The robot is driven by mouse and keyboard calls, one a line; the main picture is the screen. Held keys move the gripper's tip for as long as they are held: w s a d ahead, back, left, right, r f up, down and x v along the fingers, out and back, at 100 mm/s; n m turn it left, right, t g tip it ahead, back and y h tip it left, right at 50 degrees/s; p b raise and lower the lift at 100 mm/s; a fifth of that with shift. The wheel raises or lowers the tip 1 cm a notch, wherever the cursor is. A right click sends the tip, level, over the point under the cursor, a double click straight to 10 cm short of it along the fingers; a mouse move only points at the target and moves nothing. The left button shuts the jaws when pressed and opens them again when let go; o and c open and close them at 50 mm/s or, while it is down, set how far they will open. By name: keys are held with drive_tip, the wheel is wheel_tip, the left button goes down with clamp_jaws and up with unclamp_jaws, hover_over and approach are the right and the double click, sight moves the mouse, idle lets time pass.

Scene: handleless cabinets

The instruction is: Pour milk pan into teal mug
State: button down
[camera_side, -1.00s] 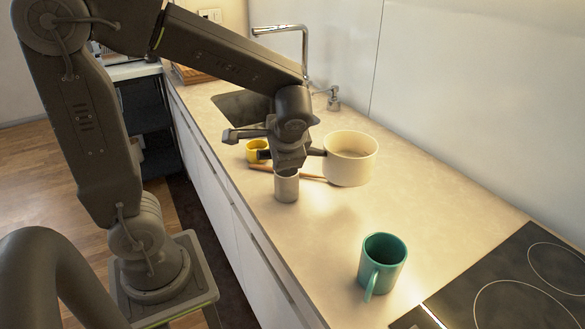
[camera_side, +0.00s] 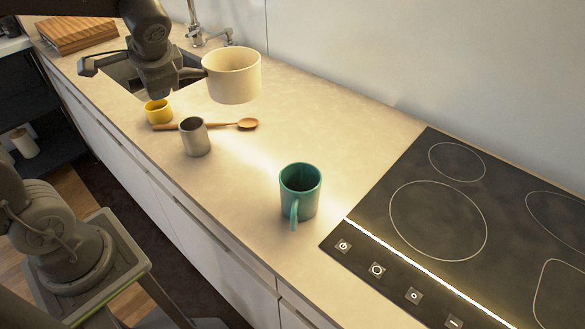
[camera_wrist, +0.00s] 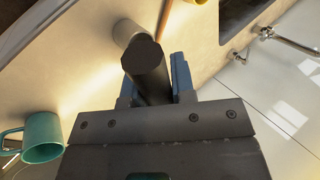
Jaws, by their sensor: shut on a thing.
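The cream milk pan (camera_side: 231,85) is held above the counter, roughly upright, with its dark handle pointing left. My gripper (camera_side: 182,76) is shut on that handle. In the wrist view, my gripper (camera_wrist: 155,88) closes around the dark handle (camera_wrist: 147,72); the pan's bowl cannot be made out there. The teal mug (camera_side: 300,192) stands upright on the counter near the cooktop, to the right of and nearer than the pan, with its handle toward the camera. The mug also shows at the left of the wrist view (camera_wrist: 42,138). I cannot see the pan's contents.
A grey cup (camera_side: 195,138) stands between the pan and the teal mug, toward the front edge. A yellow mug (camera_side: 158,112) and a wooden spoon (camera_side: 247,124) lie beyond it. The black cooktop (camera_side: 440,220) is at right, the sink and faucet (camera_side: 196,30) behind.

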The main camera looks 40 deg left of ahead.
drive_tip(key=shift+v, duration=1.2)
drive_tip(key=shift+w+d+m, duration=0.2)
drive_tip(key=shift+m, duration=0.1)
drive_tip(key=s+d+m+t+h, duration=0.2)
drive_tip(key=s+d+m, duration=0.2)
drive_tip(key=s+d, duration=0.55)
drive_tip(key=s+d+m+t+h, duration=0.15)
drive_tip(key=s+d+m, duration=0.3)
drive_tip(key=d, duration=0.95)
wheel_tip(320, 180, down, 12)
drive_tip(key=w, duration=0.1)
drive_tip(key=shift+a+t, duration=0.2)
drive_tip(key=shift+t, duration=0.15)
drive_tip(key=shift+w+a+r+y, duration=0.1)
drive_tip(key=shift+w+r+y, duration=0.1)
drive_tip(key=shift+y, duration=0.05)
